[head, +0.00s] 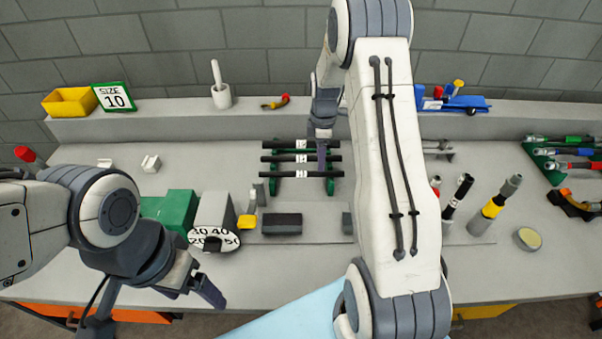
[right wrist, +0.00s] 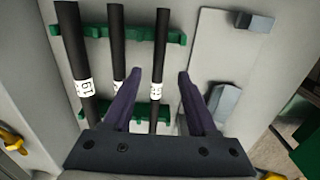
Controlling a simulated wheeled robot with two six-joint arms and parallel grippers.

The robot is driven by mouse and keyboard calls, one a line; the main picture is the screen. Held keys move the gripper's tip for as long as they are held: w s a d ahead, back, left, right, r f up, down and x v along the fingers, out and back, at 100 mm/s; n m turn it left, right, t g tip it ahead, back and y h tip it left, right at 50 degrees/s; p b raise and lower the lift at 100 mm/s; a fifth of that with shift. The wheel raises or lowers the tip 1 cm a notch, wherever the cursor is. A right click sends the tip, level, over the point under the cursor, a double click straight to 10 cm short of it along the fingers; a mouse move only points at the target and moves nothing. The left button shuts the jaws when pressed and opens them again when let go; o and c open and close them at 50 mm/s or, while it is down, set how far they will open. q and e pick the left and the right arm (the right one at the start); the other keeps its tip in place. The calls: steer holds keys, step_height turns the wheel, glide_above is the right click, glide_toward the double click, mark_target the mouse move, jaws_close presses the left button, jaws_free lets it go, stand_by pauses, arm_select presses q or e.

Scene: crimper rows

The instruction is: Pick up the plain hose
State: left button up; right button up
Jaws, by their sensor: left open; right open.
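Three plain black hoses with white labels lie side by side across a green rack (head: 330,186); one is the front hose (head: 310,174). The right wrist view shows the thick left hose (right wrist: 70,40), the middle hose (right wrist: 117,50) and the right hose (right wrist: 160,50). My right gripper (head: 322,155) is over the rack. In its wrist view the open fingers (right wrist: 160,76) straddle the right hose, with no visible grip; their exact height above it is unclear. My left gripper (head: 190,288) is open and empty at the bench's front left.
A numbered dial machine (head: 213,218) and a green block (head: 172,218) stand left of the rack. Dark grey blocks (head: 282,224) lie in front. Fittings, a round tin (head: 527,239) and a green rack of coloured hoses (head: 548,165) are right. My right arm hides part of the bench.

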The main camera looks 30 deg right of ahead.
mark_target(301, 174)
steer(key=f, duration=0.1)
steer(key=f+p, duration=0.1)
steer(key=f, duration=0.2)
steer(key=shift+d+f+p, duration=0.1)
steer(key=shift+d+p, duration=0.2)
steer(key=shift+f, duration=0.6)
jaws_close()
